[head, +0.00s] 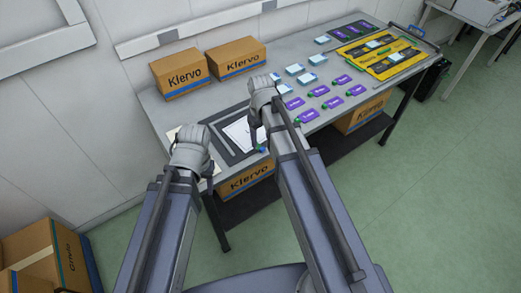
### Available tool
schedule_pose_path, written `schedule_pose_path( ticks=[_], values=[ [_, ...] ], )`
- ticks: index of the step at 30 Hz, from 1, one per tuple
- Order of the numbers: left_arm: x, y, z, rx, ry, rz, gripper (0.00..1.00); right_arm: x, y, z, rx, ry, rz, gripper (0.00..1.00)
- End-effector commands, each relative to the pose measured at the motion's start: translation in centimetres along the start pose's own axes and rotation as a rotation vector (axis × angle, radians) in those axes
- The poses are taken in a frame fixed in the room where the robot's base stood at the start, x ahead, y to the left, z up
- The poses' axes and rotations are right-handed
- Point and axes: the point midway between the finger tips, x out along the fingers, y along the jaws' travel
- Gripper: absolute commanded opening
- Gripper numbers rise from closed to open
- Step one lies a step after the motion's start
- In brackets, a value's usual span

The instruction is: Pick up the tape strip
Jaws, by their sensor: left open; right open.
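I cannot pick out a tape strip for certain at this size. My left gripper (190,148) is over the near left corner of the grey table (220,103), beside a dark tray. My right gripper (263,92) is above the table, between the tray and the purple bottles. Both are seen from behind, open, with nothing visible in them; their fingertips are mostly hidden. A dark tray (225,133) with white paper (238,132) lies between them, partly covered by my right arm. A small blue and green item (262,149) shows at the table's near edge beside that arm.
A yellow mat (363,76) with black panels is at the right. Klervo cartons (180,72) stand at the back left, and others under the table.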

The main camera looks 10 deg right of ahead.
Motion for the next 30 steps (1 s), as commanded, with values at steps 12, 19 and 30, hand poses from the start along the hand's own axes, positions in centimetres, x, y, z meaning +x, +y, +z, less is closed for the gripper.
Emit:
schedule_pose_path(
  ticks=[12,19,30],
  values=[
    [4.9,0.5,-0.3,0.0,0.0,0.0,0.5,4.9,0.2,0.1,0.0,0.0,0.0,0.62],
    [4.8,0.5,-0.3,0.0,0.0,0.0,0.5,4.9,0.2,0.1,0.0,0.0,0.0,0.62],
    [4.8,0.5,-0.3,0.0,0.0,0.0,0.5,4.9,0.2,0.1,0.0,0.0,0.0,0.29]
  ],
)
